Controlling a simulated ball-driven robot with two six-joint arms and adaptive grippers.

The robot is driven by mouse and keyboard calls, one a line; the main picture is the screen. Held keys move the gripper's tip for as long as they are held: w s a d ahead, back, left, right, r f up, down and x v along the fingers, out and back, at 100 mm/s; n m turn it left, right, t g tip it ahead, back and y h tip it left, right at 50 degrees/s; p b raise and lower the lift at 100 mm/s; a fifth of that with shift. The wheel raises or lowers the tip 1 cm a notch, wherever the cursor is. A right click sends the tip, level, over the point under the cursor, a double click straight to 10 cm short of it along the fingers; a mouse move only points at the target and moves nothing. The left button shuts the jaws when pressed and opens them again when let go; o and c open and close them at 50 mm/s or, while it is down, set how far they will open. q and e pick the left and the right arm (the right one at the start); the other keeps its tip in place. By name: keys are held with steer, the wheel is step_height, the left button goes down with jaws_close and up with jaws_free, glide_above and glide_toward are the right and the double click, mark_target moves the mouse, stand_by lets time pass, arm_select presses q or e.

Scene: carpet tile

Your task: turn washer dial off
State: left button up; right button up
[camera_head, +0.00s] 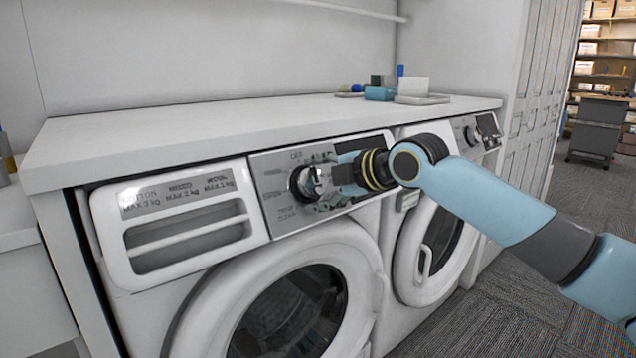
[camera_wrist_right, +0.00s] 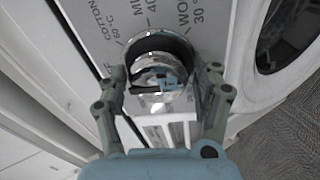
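The washer dial (camera_head: 304,183) is a round, shiny knob on the grey control panel of the left front-loading machine. It also fills the middle of the right wrist view (camera_wrist_right: 160,72), with printed labels above it. My right gripper (camera_head: 322,183) is at the dial, reaching in from the right. In the wrist view its two fingers stand apart, one on each side of the dial, close to its rim. I cannot tell whether they press on it. The gripper and forearm hide the right part of the panel. My left gripper is not in view.
The washer's drawer front (camera_head: 185,225) is left of the panel and its round door (camera_head: 290,290) below. A second machine (camera_head: 432,245) stands to the right, behind my right arm. Small items (camera_head: 390,92) lie on the white countertop (camera_head: 230,125). Carpet is open at lower right.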

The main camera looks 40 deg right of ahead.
steer(key=shift+o, duration=0.9)
steer(key=shift+r, duration=0.1)
steer(key=shift+s, duration=0.15)
steer(key=v, duration=0.7)
